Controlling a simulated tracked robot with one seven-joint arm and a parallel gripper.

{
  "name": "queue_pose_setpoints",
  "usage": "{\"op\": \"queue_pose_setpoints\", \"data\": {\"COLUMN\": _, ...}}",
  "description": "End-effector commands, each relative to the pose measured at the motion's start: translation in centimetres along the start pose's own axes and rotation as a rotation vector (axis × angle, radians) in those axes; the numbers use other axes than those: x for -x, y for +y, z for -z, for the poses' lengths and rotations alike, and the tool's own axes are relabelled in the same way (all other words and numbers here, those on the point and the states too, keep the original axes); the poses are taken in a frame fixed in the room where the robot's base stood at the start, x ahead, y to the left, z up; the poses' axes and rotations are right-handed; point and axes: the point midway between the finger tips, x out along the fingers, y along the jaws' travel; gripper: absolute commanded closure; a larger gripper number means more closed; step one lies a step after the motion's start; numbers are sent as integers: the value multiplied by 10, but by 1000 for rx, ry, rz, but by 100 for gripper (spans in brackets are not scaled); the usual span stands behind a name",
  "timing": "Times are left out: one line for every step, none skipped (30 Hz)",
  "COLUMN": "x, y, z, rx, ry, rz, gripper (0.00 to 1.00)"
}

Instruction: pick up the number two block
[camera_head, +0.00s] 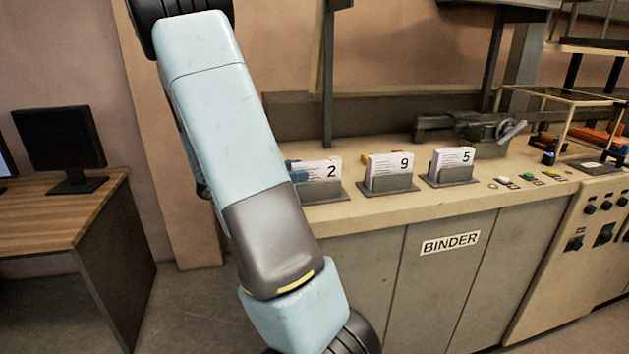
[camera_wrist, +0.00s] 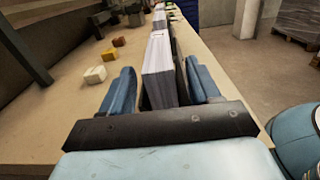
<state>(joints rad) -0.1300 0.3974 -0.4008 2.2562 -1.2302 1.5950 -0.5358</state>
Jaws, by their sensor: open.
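The number two block (camera_head: 322,172) is a white stack of pages marked "2". It stands upright in a grey holder (camera_head: 325,194) on the counter, partly hidden on its left by my arm and gripper. My gripper (camera_head: 297,173) shows there only as bits of blue beside the block's left end. In the wrist view my gripper (camera_wrist: 160,72) is open, with one blue finger on each side of a white block (camera_wrist: 158,76) in its dark holder. Gaps show between the fingers and the holder.
The nine block (camera_head: 390,165) and five block (camera_head: 453,160) stand in holders to the right on the counter (camera_head: 425,203). Small yellow and orange pieces (camera_wrist: 95,75) lie left in the wrist view. A clamp-like machine (camera_head: 470,130) stands behind. A desk with a monitor (camera_head: 60,140) is left.

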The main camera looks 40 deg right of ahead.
Motion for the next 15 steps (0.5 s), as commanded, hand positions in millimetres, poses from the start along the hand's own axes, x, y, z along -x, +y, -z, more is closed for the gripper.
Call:
{"op": "queue_pose_setpoints", "data": {"x": -7, "y": 0, "z": -2, "rx": -1, "ry": 1, "rz": 4, "gripper": 38}}
{"op": "queue_pose_setpoints", "data": {"x": -11, "y": 0, "z": -3, "rx": -1, "ry": 1, "rz": 4, "gripper": 38}}
{"op": "queue_pose_setpoints", "data": {"x": -16, "y": 1, "z": -4, "rx": -1, "ry": 0, "rz": 3, "gripper": 38}}
{"op": "queue_pose_setpoints", "data": {"x": -20, "y": 1, "z": -5, "rx": -1, "ry": 0, "rz": 3, "gripper": 38}}
{"op": "queue_pose_setpoints", "data": {"x": -24, "y": 2, "z": -5, "rx": 0, "ry": 0, "rz": 3, "gripper": 38}}
{"op": "queue_pose_setpoints", "data": {"x": -30, "y": 2, "z": -5, "rx": 0, "ry": 0, "rz": 4, "gripper": 38}}
{"op": "queue_pose_setpoints", "data": {"x": -34, "y": 2, "z": -5, "rx": 1, "ry": 0, "rz": 3, "gripper": 38}}
{"op": "queue_pose_setpoints", "data": {"x": -37, "y": 2, "z": -5, "rx": 1, "ry": -1, "rz": 3, "gripper": 38}}
{"op": "queue_pose_setpoints", "data": {"x": -40, "y": 1, "z": -5, "rx": 1, "ry": -1, "rz": 3, "gripper": 38}}
{"op": "queue_pose_setpoints", "data": {"x": -41, "y": 1, "z": -5, "rx": 1, "ry": 0, "rz": 2, "gripper": 38}}
{"op": "queue_pose_setpoints", "data": {"x": -42, "y": 2, "z": -5, "rx": 1, "ry": 0, "rz": 1, "gripper": 38}}
{"op": "queue_pose_setpoints", "data": {"x": -42, "y": 2, "z": -5, "rx": 1, "ry": 0, "rz": 1, "gripper": 38}}
{"op": "queue_pose_setpoints", "data": {"x": -42, "y": 2, "z": -5, "rx": 0, "ry": 0, "rz": 0, "gripper": 38}}
{"op": "queue_pose_setpoints", "data": {"x": -42, "y": 2, "z": -5, "rx": 0, "ry": 0, "rz": 0, "gripper": 38}}
{"op": "queue_pose_setpoints", "data": {"x": -42, "y": 2, "z": -5, "rx": 0, "ry": 0, "rz": 0, "gripper": 38}}
